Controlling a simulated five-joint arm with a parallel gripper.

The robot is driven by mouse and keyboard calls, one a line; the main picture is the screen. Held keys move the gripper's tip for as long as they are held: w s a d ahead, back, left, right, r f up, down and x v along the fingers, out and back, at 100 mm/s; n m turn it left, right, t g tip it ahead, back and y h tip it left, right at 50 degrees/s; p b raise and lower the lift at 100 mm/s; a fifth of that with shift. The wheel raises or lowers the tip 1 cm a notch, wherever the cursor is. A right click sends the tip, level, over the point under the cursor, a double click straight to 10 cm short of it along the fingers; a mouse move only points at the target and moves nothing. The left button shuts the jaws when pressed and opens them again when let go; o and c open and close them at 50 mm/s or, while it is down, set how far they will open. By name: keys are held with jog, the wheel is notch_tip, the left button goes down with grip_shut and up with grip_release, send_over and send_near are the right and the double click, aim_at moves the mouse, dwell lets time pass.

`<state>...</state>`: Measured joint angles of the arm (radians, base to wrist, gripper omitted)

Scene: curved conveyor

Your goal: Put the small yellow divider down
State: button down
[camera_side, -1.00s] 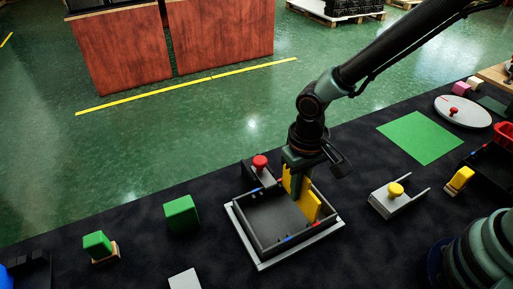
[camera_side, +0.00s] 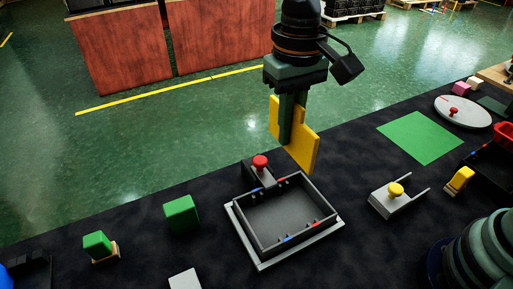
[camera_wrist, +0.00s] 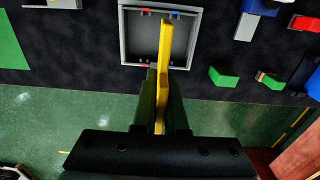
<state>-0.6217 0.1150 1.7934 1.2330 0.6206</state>
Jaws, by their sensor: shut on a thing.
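The yellow divider (camera_side: 304,150) is a flat notched plate held upright, clear above the grey tray. It also shows edge-on in the wrist view (camera_wrist: 165,45). My gripper (camera_side: 289,140) is shut on it, with the dark fingers around its middle; the fingers also show in the wrist view (camera_wrist: 162,95). The tray (camera_side: 243,230) is a dark open box on a pale base, with small red and blue marks on its walls. Its inside looks empty.
A red knob (camera_side: 260,162) stands at the tray's back edge. A green block (camera_side: 181,214) lies to the left. A grey holder with a yellow knob (camera_side: 396,189) and a green mat (camera_side: 420,137) lie to the right. Dark table surface is free between them.

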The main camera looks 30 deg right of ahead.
jog(key=a+f, duration=0.1)
jog(key=f, duration=0.4)
jog(key=a+f, duration=0.1)
jog(key=f, duration=0.9)
jog(key=shift+s+a, duration=0.1)
jog(key=shift+a, duration=0.3)
send_over(269, 222)
jog(key=shift+f, duration=2.5)
jog(key=c, duration=1)
grip_release()
jog(key=shift+f, duration=0.1)
jog(key=shift+o, duration=0.2)
